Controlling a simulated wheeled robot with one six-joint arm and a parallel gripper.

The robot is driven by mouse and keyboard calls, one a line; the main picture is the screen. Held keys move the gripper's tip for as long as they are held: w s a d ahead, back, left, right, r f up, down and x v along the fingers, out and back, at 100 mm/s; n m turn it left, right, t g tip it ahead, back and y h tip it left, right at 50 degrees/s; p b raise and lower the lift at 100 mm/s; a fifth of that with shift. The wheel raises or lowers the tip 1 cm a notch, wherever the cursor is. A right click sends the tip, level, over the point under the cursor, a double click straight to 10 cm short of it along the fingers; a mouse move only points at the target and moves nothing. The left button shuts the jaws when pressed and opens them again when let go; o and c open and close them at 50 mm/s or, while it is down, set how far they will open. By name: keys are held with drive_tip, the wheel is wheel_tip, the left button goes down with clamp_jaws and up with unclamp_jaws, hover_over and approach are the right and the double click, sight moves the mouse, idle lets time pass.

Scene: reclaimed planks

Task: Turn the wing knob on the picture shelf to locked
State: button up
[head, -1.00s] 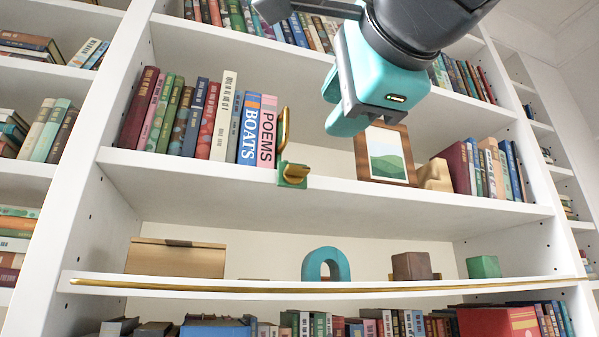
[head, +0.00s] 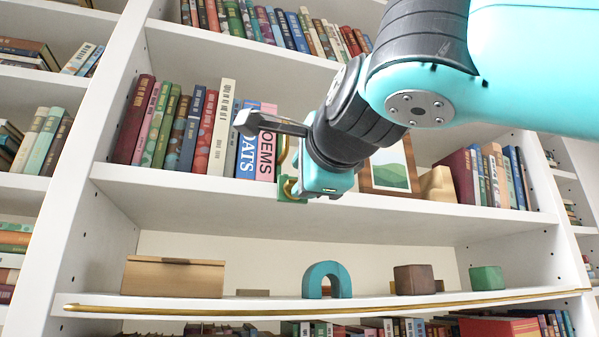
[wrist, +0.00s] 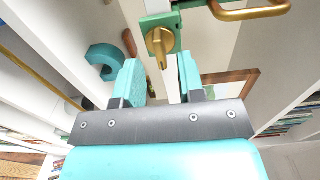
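The brass wing knob (wrist: 160,42) sits on a green plate (wrist: 158,22) at the edge of the picture shelf (head: 230,196). In the wrist view the knob shows just beyond and between my fingertips. My gripper (wrist: 158,78) is open, with one teal finger on each side of the knob's line and a gap around it. In the head view my gripper (head: 322,185) covers most of the knob, and only part of the green plate (head: 288,187) shows. The framed picture (head: 392,168) stands on the shelf to the right, partly behind my arm.
A brass loop handle (wrist: 250,10) is next to the plate. Books (head: 170,125) stand left of the knob. A wooden box (head: 172,277), a teal arch (head: 327,280) and small blocks sit on the shelf below. A brass rail (head: 200,310) runs along its front.

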sight(288, 187)
drive_tip(key=shift+p+x, duration=0.45)
drive_tip(key=shift+x, duration=1.2)
clamp_jaws()
